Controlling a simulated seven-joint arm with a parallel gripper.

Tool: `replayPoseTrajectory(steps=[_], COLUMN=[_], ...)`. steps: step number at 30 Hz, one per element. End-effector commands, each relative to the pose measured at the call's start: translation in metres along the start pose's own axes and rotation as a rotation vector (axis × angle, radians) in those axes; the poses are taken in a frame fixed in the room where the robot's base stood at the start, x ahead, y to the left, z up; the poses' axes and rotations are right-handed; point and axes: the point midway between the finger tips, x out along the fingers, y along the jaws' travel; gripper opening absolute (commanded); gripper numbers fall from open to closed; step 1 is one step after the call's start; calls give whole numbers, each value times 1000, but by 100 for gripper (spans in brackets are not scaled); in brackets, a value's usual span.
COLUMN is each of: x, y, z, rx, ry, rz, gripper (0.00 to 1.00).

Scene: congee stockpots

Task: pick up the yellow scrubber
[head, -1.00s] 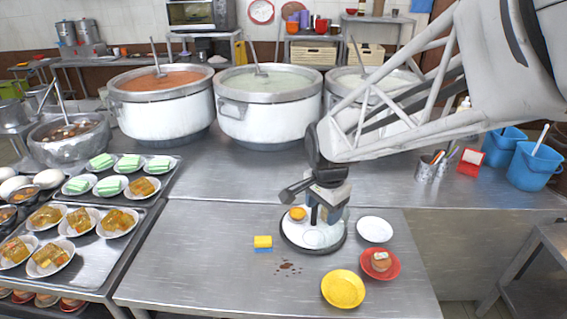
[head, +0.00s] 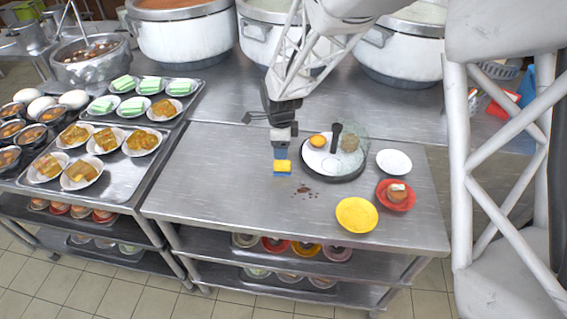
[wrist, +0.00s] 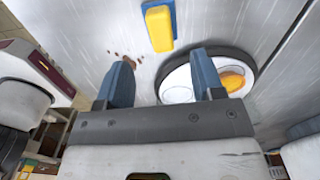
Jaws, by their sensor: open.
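The yellow scrubber (head: 283,166), a small yellow block with a blue layer, lies on the steel table left of the round tray. It also shows in the wrist view (wrist: 159,28), at the top middle, ahead of the fingertips. My gripper (head: 281,152) is just behind and above the scrubber in the head view, with blue-grey fingers. In the wrist view my gripper (wrist: 162,66) is open, its two fingers spread wide with nothing between them. The scrubber lies apart from both fingers there and lines up roughly with the gap.
The round tray (head: 338,178) holds a black-handled item and an orange-yellow food item. A yellow plate (head: 356,215), a red plate (head: 395,206) and a white plate (head: 394,162) stand to the right. Brown spots (head: 307,191) mark the table. Large pots (head: 187,36) stand behind.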

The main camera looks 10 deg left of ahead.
Motion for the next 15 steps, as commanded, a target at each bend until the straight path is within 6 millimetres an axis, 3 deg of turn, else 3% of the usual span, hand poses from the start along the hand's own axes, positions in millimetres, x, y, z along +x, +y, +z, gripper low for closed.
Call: replayPoseTrajectory(steps=[10,15], x=[1,11], y=[0,0], z=[0,0], rx=[2,1], ry=[0,0], rz=[0,1], gripper=[62,62])
